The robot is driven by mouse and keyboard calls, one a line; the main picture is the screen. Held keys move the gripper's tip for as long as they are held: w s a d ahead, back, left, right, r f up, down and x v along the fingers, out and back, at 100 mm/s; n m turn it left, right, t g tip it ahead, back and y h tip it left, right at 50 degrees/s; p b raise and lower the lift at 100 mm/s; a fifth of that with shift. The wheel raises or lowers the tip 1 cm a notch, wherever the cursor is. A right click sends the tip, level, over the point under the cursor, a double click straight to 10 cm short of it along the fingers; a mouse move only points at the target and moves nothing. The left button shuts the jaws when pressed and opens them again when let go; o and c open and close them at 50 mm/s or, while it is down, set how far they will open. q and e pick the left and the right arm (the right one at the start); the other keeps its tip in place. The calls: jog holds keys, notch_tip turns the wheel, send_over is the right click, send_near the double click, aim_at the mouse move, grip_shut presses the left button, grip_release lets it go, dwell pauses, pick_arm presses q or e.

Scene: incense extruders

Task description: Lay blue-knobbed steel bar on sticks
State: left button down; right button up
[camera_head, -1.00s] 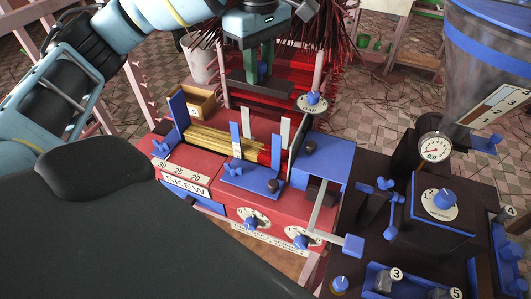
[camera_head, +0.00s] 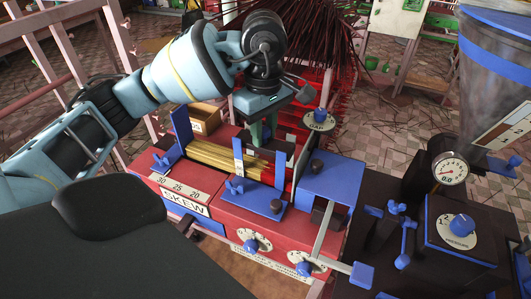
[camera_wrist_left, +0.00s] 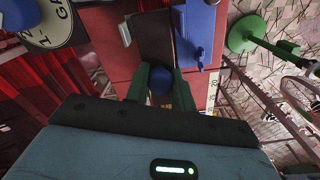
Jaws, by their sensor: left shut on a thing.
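The yellow sticks (camera_head: 212,154) lie side by side in the trough of the red SKEW machine (camera_head: 225,208). My left gripper (camera_head: 263,132) has green fingers and points down over the right part of this trough. In the left wrist view its fingers are shut on the blue knob (camera_wrist_left: 161,80), one on each side. The dark steel bar (camera_wrist_left: 152,38) shows beyond the knob there. In the head view the bar (camera_head: 266,153) is partly hidden by uprights, close above or on the sticks' right part. I cannot tell whether it touches them. My right gripper is not in view.
Blue uprights (camera_head: 182,127) and (camera_head: 238,155) stand along the trough. A round GAP dial (camera_head: 319,119) stands close to the right of my gripper. A cardboard box (camera_head: 203,117) is behind the trough. A dark machine with a gauge (camera_head: 450,168) stands at right.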

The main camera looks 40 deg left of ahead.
aim_at(264, 141)
pick_arm(q)
jog(key=shift+f, duration=0.75)
jog(key=shift+f, duration=0.1)
jog(key=shift+f, duration=2.15)
jog(key=shift+f, duration=0.15)
jog(key=c, duration=1.2)
grip_release()
notch_tip(264, 141, up, 12)
jog(key=shift+r+p, duration=0.15)
jog(key=shift+p, duration=0.3)
